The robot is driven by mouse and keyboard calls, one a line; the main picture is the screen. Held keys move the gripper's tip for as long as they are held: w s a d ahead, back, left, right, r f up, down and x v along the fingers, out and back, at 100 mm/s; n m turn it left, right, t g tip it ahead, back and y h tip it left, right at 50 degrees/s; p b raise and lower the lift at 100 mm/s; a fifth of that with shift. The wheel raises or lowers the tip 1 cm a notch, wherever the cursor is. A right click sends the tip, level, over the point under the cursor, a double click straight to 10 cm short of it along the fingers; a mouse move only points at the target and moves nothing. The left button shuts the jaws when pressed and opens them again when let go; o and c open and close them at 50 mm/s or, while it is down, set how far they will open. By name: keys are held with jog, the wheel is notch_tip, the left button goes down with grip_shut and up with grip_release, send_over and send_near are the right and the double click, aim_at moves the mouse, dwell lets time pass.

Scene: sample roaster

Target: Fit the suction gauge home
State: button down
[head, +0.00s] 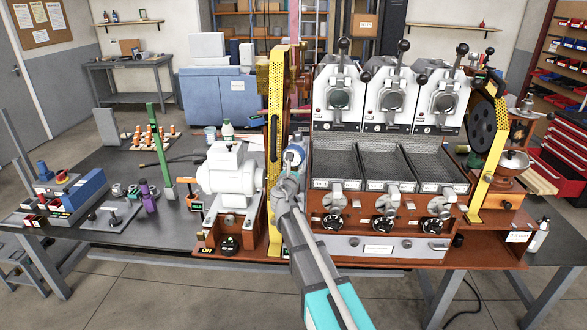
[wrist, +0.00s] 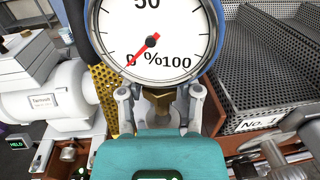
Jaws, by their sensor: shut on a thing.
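The suction gauge (wrist: 152,35) has a blue rim, a white dial with "50" and "%100", and a red needle near the dial's lower left. Its brass hex neck (wrist: 156,98) is between the fingers of my gripper (wrist: 160,106), which is shut on it. In the head view the blue gauge (head: 293,156) is small, just right of the yellow perforated guard, with my gripper (head: 289,181) under it. The lower end of the neck is hidden by my gripper. I cannot see the gauge's seat or whether the neck touches anything.
The yellow guard (head: 274,130) and a white motor (head: 232,175) stand close on the left. The roaster's perforated trays (head: 340,163) are close on the right, with the white roaster heads (head: 338,98) behind. Handles and knobs (head: 333,200) stick out in front of the trays.

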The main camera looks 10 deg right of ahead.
jog(key=shift+f+b, duration=2.3)
jog(key=shift+f, duration=0.05)
dwell(1.0)
jog(key=shift+c, duration=1)
grip_release()
jog(key=shift+s, duration=0.15)
jog(key=v, duration=1.1)
jog(key=shift+s, duration=0.35)
jog(key=shift+a+r, duration=0.1)
